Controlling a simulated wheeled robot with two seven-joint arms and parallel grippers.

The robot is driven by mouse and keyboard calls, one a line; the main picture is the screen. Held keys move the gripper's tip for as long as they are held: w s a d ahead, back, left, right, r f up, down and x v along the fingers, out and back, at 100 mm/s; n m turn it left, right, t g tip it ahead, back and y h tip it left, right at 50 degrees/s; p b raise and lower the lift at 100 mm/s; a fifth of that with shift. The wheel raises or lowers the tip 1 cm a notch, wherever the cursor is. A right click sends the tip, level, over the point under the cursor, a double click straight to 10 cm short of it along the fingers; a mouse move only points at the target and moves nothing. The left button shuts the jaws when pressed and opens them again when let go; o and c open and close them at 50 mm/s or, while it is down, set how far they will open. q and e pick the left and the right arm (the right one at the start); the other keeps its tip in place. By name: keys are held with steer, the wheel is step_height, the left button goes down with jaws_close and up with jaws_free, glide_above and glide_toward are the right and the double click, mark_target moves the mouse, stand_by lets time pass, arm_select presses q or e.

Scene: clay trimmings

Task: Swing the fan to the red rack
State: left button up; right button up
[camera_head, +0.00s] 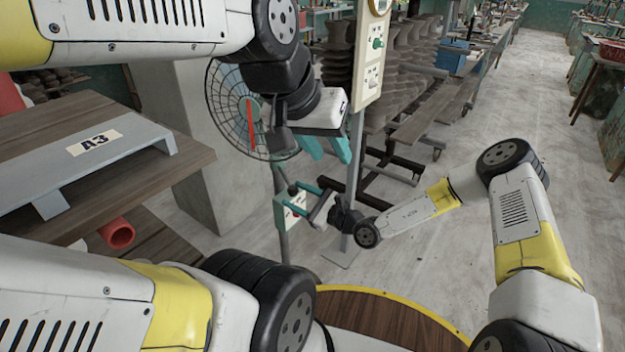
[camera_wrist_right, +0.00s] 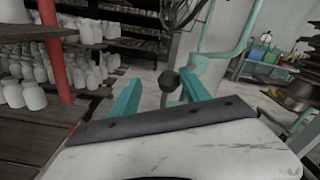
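The fan (camera_head: 225,108) is a round wire cage with a red strip, on a pole left of centre in the head view. A dark round knob (camera_wrist_right: 168,81) shows between my right gripper's fingertips (camera_wrist_right: 163,88) in the right wrist view, with gaps on both sides. My left gripper (camera_head: 329,150) is open and empty, in front of the fan's right side. The red rack (camera_wrist_right: 53,60) has a red post and shelves of white pots, at left in the wrist view.
A wooden bench with a grey stand marked A3 (camera_head: 95,145) is at left, near a concrete pillar (camera_head: 185,110). A panel post (camera_head: 370,60) stands behind my left gripper. Racks of clay ware (camera_head: 405,95) are behind. The floor to the right (camera_head: 540,110) is clear.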

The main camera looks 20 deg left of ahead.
steer(key=s+d, duration=0.6)
steer(key=shift+s, duration=0.35)
stand_by(0.6)
stand_by(0.4)
